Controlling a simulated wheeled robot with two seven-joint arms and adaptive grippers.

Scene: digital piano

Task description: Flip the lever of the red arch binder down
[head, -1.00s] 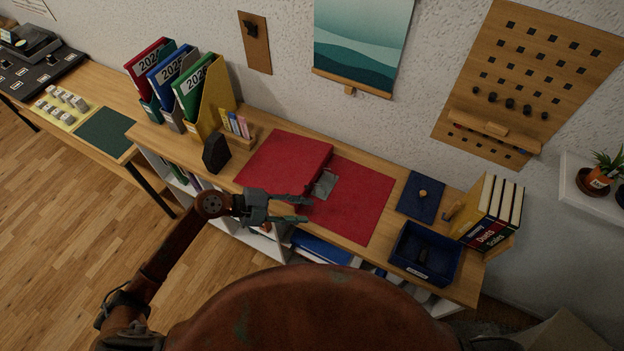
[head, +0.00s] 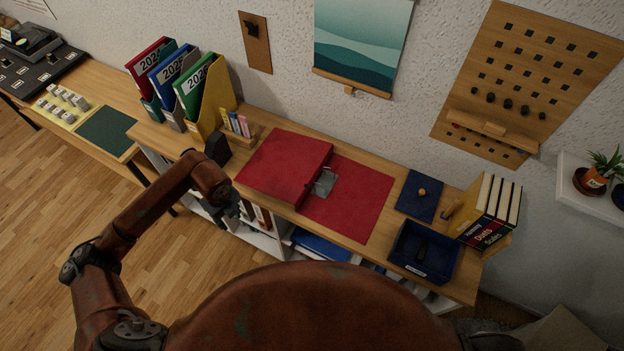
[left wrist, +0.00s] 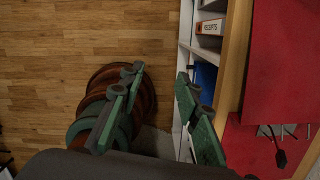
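The red arch binder (head: 352,205) lies open on the shelf top, its thick spine and cover to the left and a flat red panel to the right. Its grey metal mechanism (head: 324,182) sits by the spine edge. In the left wrist view the red binder (left wrist: 285,60) is at the right edge, with the mechanism's dark lever (left wrist: 280,152) low down. Whether the lever stands up or lies down is too small to tell. My left gripper (head: 230,211) is in front of the shelf, left of the mechanism and clear of the binder. Its fingers (left wrist: 160,76) are apart and empty.
A black block (head: 217,149), upright binders (head: 188,80) and a yellow file holder stand left on the shelf top. A blue tray (head: 424,252), navy pad (head: 420,195) and books (head: 490,210) are to the right. Open floor lies left.

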